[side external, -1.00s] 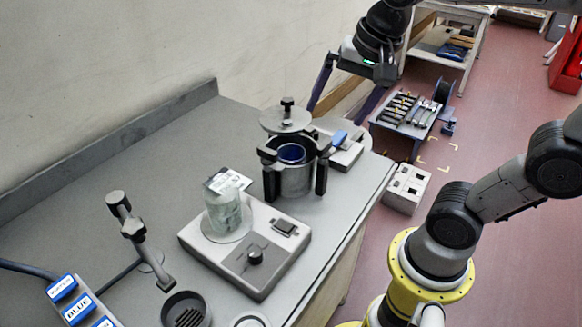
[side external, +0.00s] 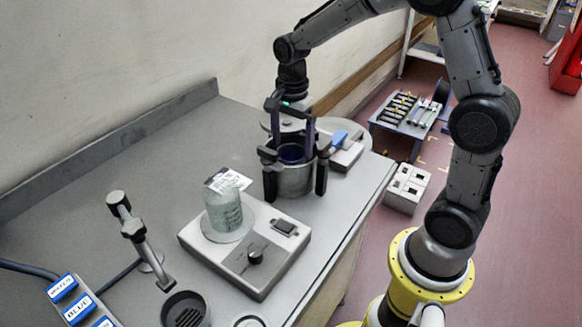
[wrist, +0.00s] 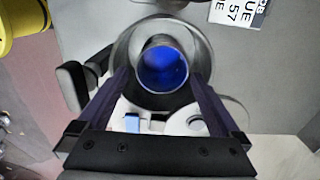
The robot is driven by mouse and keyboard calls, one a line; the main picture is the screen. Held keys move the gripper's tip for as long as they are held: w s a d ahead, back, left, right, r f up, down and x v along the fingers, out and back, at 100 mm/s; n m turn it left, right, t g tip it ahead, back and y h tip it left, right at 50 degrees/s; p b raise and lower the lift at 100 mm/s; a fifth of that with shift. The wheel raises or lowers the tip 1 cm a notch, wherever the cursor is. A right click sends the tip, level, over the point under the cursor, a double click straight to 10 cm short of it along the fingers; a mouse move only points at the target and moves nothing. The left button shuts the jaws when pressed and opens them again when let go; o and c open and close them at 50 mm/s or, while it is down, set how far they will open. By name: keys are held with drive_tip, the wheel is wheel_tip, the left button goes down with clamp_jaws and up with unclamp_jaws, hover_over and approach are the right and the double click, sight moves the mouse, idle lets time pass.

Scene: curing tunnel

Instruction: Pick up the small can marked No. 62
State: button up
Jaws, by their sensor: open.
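A round can with a blue inside (side external: 291,152) sits within a larger metal pot with black handles (side external: 293,182) on the bench. The can also shows in the wrist view (wrist: 163,68), inside the pot's rim (wrist: 127,50). No number 62 is readable on it. My gripper (side external: 292,146) is over the pot, pointing down, with its dark fingers open. In the wrist view my gripper (wrist: 160,78) has one finger on each side of the can, with nothing held. I cannot tell how deep the fingertips are or whether they touch the can.
A glass beaker (side external: 224,212) stands on a hotplate (side external: 255,258) in front of the pot. A tag reading 57 (wrist: 240,12) shows near the pot. A lid on a stand is behind it, partly hidden. A grey device with a blue part (side external: 345,155) is to its right.

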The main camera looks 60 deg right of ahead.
sight(291, 164)
drive_tip(key=shift+w+f, duration=0.15)
drive_tip(key=shift+f, duration=3.7)
drive_tip(key=shift+r, duration=0.1)
drive_tip(key=c, duration=1.3)
drive_tip(key=shift+r, duration=0.15)
wheel_tip(291, 164, up, 18)
drive_tip(key=shift+f, duration=0.25)
